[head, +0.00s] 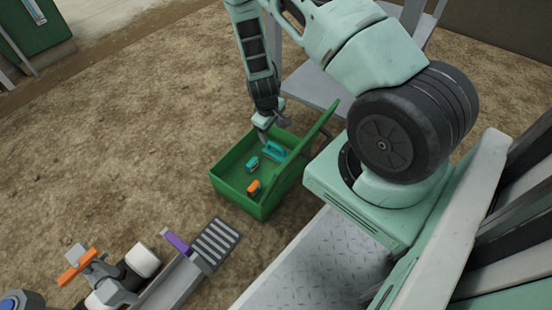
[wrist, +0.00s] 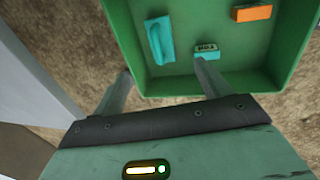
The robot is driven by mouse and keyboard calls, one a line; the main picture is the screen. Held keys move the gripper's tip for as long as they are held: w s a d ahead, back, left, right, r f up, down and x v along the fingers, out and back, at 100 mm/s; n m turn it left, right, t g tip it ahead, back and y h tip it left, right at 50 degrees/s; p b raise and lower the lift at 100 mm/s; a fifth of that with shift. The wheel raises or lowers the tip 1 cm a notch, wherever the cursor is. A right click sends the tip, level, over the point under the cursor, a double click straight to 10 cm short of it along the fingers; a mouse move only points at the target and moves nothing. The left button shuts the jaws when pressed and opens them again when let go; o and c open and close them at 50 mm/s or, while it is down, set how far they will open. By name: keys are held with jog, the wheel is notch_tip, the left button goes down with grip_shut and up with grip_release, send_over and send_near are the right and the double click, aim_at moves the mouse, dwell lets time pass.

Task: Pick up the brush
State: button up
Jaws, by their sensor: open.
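A green bin (head: 226,187) stands on the ground with its lid up; its wall also shows in the wrist view (wrist: 285,60). Inside lie a longer teal piece (head: 273,151), a small teal block (head: 253,163) and an orange block (head: 253,187). I cannot tell for certain which piece is the brush; bristles are not clear. My gripper (wrist: 162,72) is open and empty, at the bin's edge near the teal pieces.
The raised lid (head: 317,132) stands on the bin's right side. A grey table (head: 310,88) is behind it. Pipework with an orange handle (head: 76,267) and a purple handle (head: 176,241) lies at lower left. Bare soil to the left of the bin is free.

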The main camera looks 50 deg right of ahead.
jog(key=b, duration=0.6)
send_over(277, 154)
jog(key=f, duration=0.7)
jog(key=a+f, duration=0.1)
jog(key=f, duration=0.3)
jog(key=shift+s, duration=0.1)
jog(key=f+b, duration=0.2)
jog(key=d+f+b, duration=0.1)
jog(key=f+b, duration=0.1)
jog(key=f, duration=0.1)
jog(key=shift+d+b, duration=0.1)
jog(key=shift+b, duration=0.3)
jog(key=shift+r, duration=0.1)
jog(key=c, duration=1.1)
